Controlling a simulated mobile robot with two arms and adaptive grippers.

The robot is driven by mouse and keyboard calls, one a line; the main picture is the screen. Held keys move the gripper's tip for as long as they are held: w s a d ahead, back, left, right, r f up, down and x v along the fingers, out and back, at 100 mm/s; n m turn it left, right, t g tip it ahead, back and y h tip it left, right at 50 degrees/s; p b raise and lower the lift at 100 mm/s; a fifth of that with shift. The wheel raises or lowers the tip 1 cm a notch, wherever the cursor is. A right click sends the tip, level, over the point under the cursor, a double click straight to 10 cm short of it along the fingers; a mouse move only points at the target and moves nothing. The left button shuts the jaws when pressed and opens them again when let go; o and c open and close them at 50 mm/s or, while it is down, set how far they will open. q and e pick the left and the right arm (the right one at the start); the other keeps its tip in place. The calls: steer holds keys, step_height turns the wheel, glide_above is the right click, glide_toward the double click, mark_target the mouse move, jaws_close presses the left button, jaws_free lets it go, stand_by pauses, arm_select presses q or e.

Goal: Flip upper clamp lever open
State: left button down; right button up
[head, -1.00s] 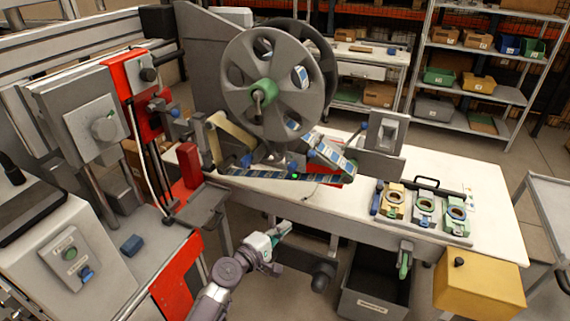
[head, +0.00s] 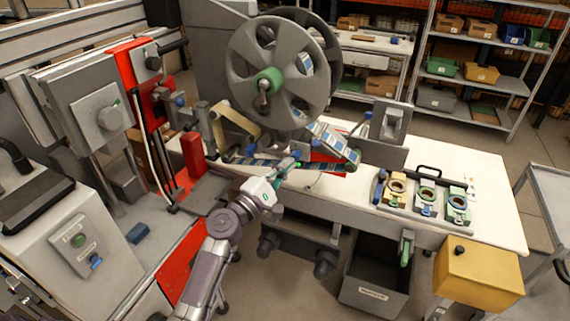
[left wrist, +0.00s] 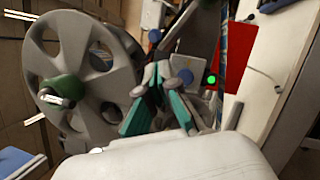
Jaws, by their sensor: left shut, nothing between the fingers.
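My left gripper (head: 292,161) is shut and empty, raised in front of the tape path below the large grey reel (head: 245,62). In the left wrist view its teal fingers (left wrist: 156,75) are close together, beside a round grey-blue knob (left wrist: 185,76); I cannot tell whether they touch it. A blue knob (left wrist: 155,36) shows beyond the fingertips. In the head view, a blue-knobbed part (head: 368,115) stands right of the reel and another blue knob (head: 181,101) left of it. I cannot tell which is the upper clamp lever. The gripper partly hides the tape-path mechanism.
The reel's green hub (head: 271,80) and dark crank stick out toward me. Striped tape (head: 325,143) runs below the reel. Small fixtures (head: 427,193) stand on the white table's right part. A dark bin (head: 378,290) and a yellow box (head: 478,275) are at its front. A red-framed machine (head: 125,75) is left.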

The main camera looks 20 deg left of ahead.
arm_select(q)
steer(key=p+x, duration=0.1)
steer(key=x, duration=0.6)
steer(key=shift+d+r, duration=0.1)
steer(key=shift+r, duration=0.05)
steer(key=shift+r, duration=0.1)
steer(key=shift+s+d+r+p, duration=0.15)
steer(key=shift+d+r+p, duration=0.35)
steer(key=shift+r, duration=0.35)
steer(key=w+d+r+p, duration=0.1)
steer(key=d+r+p, duration=0.2)
steer(key=r, duration=0.3)
steer(key=shift+w+d, duration=0.3)
steer(key=shift+w, duration=0.05)
steer(key=v, duration=1.2)
